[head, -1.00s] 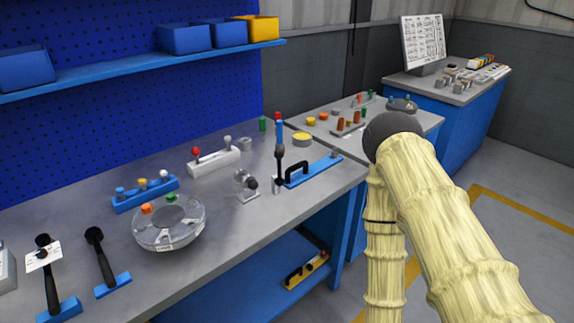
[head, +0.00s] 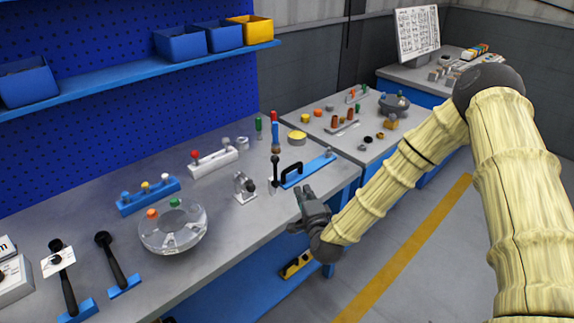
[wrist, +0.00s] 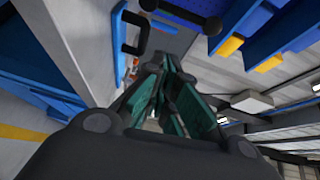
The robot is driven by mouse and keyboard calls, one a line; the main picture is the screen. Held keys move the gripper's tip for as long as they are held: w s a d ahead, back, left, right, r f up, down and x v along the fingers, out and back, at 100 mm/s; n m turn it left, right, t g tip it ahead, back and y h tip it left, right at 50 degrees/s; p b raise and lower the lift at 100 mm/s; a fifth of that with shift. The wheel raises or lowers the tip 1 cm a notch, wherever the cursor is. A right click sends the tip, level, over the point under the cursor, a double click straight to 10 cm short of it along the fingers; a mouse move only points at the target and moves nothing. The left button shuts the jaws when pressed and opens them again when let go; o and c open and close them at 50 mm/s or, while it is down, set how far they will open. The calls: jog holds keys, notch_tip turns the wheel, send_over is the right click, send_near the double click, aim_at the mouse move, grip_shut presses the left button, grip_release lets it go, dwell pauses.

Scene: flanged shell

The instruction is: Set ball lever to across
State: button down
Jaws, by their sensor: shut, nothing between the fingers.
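In the wrist view, a dark bar with a round end (wrist: 211,26) at the top looks like this lever. My gripper (head: 306,196) is at the bench's front edge, right of and nearer than the lever, apart from it. Its fingers (wrist: 168,62) are shut and empty. The lever's pivot is too small to make out.
A black handle (head: 291,172) stands on the blue plate beside the lever. A grey bracket with a dark knob (head: 244,187) is to its left. A clear round housing (head: 173,228) and a white bar with ball pins (head: 213,161) are further left. Bare bench top lies in front.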

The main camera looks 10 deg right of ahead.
aim_at(276, 169)
jog(key=shift+w+d+r+m+t+h, duration=0.2)
jog(key=shift+w+r+m, duration=0.1)
jog(key=shift+r, duration=0.3)
jog(key=shift+w+d+r+m+t+h, duration=0.1)
jog(key=shift+w+r+m+t, duration=0.15)
jog(key=shift+r, duration=0.35)
jog(key=shift+w, duration=0.15)
jog(key=w+a+p, duration=0.4)
jog(key=w+p, duration=0.2)
jog(key=w, duration=0.2)
jog(key=shift+a, duration=0.3)
jog(key=shift+a+f+n+b, duration=0.2)
jog(key=shift+n+b, duration=0.05)
jog(key=shift+b, duration=0.1)
